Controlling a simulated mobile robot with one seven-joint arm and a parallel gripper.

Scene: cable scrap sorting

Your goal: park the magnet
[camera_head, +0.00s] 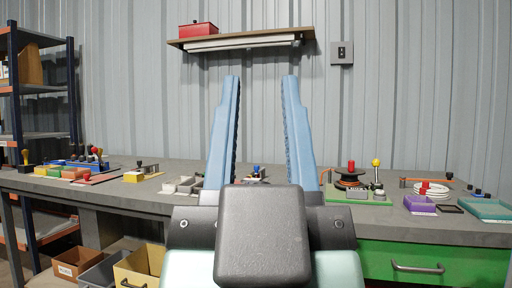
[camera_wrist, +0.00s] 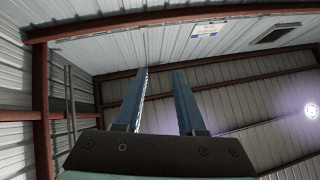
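My gripper (camera_head: 261,78) is raised in front of the bench with its two blue fingers pointing up and spread wide apart. Nothing is between them. The wrist view also shows my gripper (camera_wrist: 160,71) open and empty, against the roof and walls. I cannot tell which of the small items on the bench is the magnet. A yellow block with a dark knob (camera_head: 134,176) stands left of centre. A black spool with a red top (camera_head: 351,176) and a yellow-knobbed post (camera_head: 376,170) stand right of centre. My gripper hides part of the middle of the bench.
The grey workbench (camera_head: 130,193) spans the view. Grey trays (camera_head: 182,186), a purple tray (camera_head: 420,205) and a teal tray (camera_head: 487,209) sit on it. A green drawer (camera_head: 433,262) is below right, bins (camera_head: 75,263) below left. A wall shelf (camera_head: 240,40) holds a red box (camera_head: 198,29).

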